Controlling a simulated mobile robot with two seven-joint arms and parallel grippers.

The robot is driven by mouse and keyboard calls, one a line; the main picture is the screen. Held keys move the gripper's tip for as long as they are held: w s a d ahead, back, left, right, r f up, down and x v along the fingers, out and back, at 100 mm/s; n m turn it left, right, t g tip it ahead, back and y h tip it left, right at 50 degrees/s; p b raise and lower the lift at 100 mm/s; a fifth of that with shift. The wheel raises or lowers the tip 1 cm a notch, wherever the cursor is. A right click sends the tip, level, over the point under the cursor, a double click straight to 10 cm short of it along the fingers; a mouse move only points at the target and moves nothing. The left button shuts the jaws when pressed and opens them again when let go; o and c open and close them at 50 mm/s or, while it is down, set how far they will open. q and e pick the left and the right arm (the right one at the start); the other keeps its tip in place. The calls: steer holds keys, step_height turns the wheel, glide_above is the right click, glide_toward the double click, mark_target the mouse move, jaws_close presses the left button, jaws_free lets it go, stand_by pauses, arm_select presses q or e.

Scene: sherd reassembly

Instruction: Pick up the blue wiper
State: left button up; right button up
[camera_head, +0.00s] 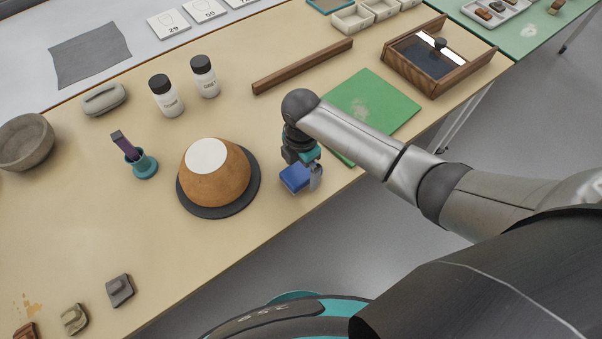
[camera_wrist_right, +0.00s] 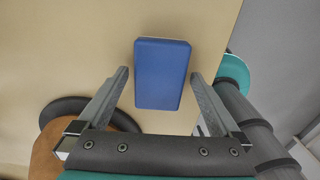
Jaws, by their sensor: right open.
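The blue wiper (camera_head: 294,178) is a small blue block near the table's front edge, directly below my right gripper in the head view. In the right wrist view the blue wiper (camera_wrist_right: 162,74) lies flat on the tan table, its upper face fully visible. My right gripper (camera_head: 305,180) is open. In the right wrist view the two fingers of the right gripper (camera_wrist_right: 160,82) stand on either side of the wiper, with a gap on each side. The gripper hides part of the wiper in the head view. My left gripper is not in view.
A brown pot (camera_head: 228,178) with a white top stands on a dark round mat (camera_head: 252,196) just left of the wiper. A green mat (camera_head: 385,105) lies to the right behind my arm. A wooden strip (camera_head: 303,66) lies further back. The table edge is close in front.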

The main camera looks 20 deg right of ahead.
mark_target(301, 171)
steer(key=c, duration=1.3)
steer(key=shift+r, duration=0.15)
steer(key=shift+r+p, duration=2.75)
steer(key=shift+r, duration=7.2)
